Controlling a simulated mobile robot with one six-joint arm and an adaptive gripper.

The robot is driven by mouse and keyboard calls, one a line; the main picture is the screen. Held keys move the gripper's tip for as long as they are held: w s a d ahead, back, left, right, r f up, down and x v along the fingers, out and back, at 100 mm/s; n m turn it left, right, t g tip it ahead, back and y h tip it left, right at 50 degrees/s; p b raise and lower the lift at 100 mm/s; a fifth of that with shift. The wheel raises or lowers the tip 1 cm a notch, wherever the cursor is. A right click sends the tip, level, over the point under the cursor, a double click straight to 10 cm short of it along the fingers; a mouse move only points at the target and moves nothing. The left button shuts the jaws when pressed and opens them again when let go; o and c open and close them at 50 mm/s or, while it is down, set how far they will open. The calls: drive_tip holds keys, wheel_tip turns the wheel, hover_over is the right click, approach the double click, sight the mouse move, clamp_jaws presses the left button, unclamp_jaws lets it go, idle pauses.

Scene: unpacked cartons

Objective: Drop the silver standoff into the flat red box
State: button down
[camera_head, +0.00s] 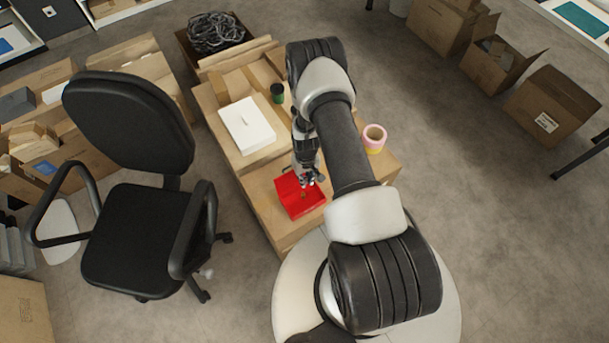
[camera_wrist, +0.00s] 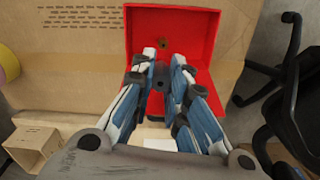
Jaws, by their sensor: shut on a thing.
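The flat red box (camera_head: 290,207) sits open on the cardboard surface below my arm. It also shows in the wrist view (camera_wrist: 200,22), beneath and beyond the fingers. My gripper (camera_head: 311,179) is over the box. In the wrist view its two fingertips (camera_wrist: 164,60) point into the box, with a narrow gap between them. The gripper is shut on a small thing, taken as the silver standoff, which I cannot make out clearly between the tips. A small brownish thing (camera_wrist: 163,44) shows against the red floor of the box.
A white box (camera_head: 247,126), a dark green-topped cup (camera_head: 277,93) and a pink-and-yellow tape roll (camera_head: 375,138) stand on the same cartons. A black office chair (camera_head: 140,235) is close on the left. Open cartons (camera_head: 497,65) stand at the right, with clear floor between.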

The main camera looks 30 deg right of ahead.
drive_tip(key=shift+f, duration=0.35)
drive_tip(key=shift+f+b, duration=2.05)
drive_tip(key=shift+f, duration=0.7)
drive_tip(key=c, duration=1.5)
unclamp_jaws()
drive_tip(key=shift+r, duration=0.1)
wheel_tip(320, 180, up, 12)
drive_tip(key=shift+f, duration=0.1)
